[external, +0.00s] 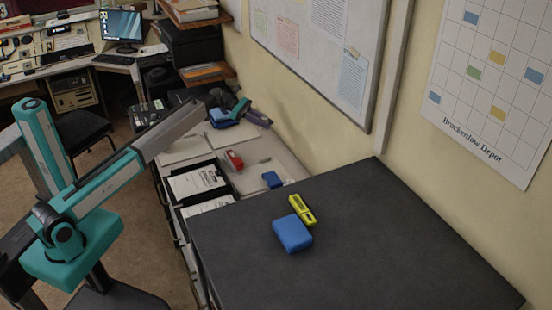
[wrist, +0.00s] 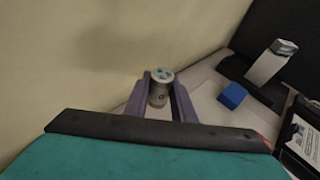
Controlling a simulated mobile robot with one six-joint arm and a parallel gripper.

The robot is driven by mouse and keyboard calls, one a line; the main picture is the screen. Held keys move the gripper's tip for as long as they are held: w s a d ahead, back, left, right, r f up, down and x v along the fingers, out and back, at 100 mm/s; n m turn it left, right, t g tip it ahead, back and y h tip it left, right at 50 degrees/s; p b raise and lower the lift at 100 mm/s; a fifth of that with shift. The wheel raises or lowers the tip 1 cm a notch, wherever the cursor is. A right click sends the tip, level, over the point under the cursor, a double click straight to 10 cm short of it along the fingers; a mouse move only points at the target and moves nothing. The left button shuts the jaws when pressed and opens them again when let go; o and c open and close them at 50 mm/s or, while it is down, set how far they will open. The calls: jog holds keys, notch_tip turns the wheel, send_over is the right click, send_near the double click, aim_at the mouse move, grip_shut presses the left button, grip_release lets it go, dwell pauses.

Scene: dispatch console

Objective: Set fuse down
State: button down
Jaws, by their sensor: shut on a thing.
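In the external view my gripper (external: 258,119) is over the far part of the light worktop (external: 290,163), close to the wall. The fuse cannot be made out there. I cannot tell whether its lower end touches the worktop.
A blue block (external: 271,179) and a red object (external: 233,160) lie on the worktop, beside black trays (external: 232,183) with papers. The dark raised cabinet top (external: 380,240) holds a blue box (external: 292,233) and a yellow device (external: 302,210). The wall (external: 320,125) bounds the worktop.

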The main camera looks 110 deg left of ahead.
jog(key=p, duration=0.1)
send_over(265, 148)
jog(key=shift+w+f, duration=0.1)
jog(key=shift+f, duration=3)
jog(key=shift+f, duration=0.1)
jog(key=shift+f+p, duration=0.35)
jog(key=shift+f, duration=1.45)
jog(key=shift+f, duration=0.1)
jog(key=c, duration=1.5)
grip_release()
jog(key=b+v, duration=0.2)
jog(key=v, duration=1)
